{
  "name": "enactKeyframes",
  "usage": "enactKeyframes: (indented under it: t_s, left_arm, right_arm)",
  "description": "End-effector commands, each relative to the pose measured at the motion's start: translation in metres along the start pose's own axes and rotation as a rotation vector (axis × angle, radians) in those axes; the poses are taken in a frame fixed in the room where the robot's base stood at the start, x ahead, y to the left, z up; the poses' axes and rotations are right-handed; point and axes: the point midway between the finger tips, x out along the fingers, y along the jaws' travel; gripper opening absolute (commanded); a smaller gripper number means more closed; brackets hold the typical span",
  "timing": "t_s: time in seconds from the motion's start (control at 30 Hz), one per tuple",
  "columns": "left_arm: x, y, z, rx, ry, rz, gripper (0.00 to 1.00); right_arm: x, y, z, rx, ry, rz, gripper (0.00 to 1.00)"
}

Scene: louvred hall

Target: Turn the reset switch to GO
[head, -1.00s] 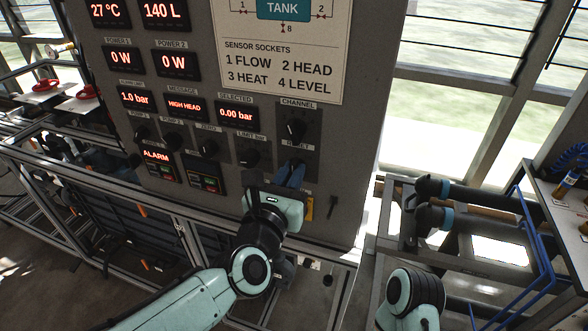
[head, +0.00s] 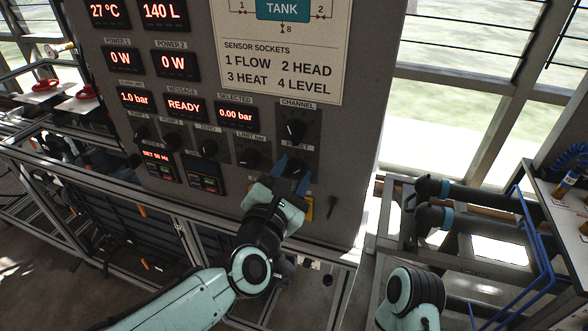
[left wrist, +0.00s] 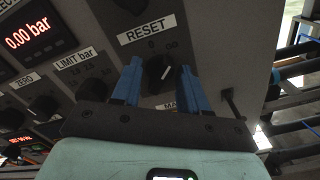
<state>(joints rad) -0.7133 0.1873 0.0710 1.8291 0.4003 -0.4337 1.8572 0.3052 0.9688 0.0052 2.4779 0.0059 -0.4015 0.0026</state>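The reset switch is a black rotary knob (left wrist: 158,68) under the RESET label (left wrist: 148,29) in the left wrist view. Its pale pointer line leans up and right, toward the partly readable GO mark. My left gripper (left wrist: 159,84) has its two blue fingers on either side of the knob, with narrow gaps visible. It looks open around the knob rather than shut on it. In the head view my left gripper (head: 292,174) is tilted in front of the panel and hides most of the switch. My right gripper is not in view; only part of that arm shows.
The grey panel (head: 345,150) carries a CHANNEL knob (head: 293,130) just above the switch and a LIMIT knob (head: 249,157) to its left. The message display (head: 184,106) reads READY. Dark pipes (head: 470,192) lie right of the panel.

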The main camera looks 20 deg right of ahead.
Motion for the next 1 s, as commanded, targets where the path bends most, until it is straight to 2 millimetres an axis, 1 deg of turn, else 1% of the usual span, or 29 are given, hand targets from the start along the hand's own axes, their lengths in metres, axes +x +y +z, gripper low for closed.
enactKeyframes:
  t_s: [0.07,0.17,0.3,0.63,0.77,1.0]
  left_arm:
    - [-0.001,0.000,0.000,-0.001,0.000,-0.001,0.43]
    - [-0.009,0.000,-0.001,0.000,0.000,0.000,0.43]
    - [-0.026,-0.001,-0.001,-0.001,-0.001,-0.001,0.43]
    - [-0.064,0.000,-0.001,-0.002,0.000,-0.001,0.43]
    - [-0.070,-0.001,-0.001,-0.001,0.001,-0.002,0.43]
    - [-0.070,-0.001,0.000,-0.001,0.001,-0.002,0.43]
  right_arm:
    - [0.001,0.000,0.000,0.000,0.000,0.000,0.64]
    - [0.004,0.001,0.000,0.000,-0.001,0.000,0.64]
    - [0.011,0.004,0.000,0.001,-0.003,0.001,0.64]
    - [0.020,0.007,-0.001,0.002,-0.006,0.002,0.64]
    - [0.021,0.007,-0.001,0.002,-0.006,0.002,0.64]
    - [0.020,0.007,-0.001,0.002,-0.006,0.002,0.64]
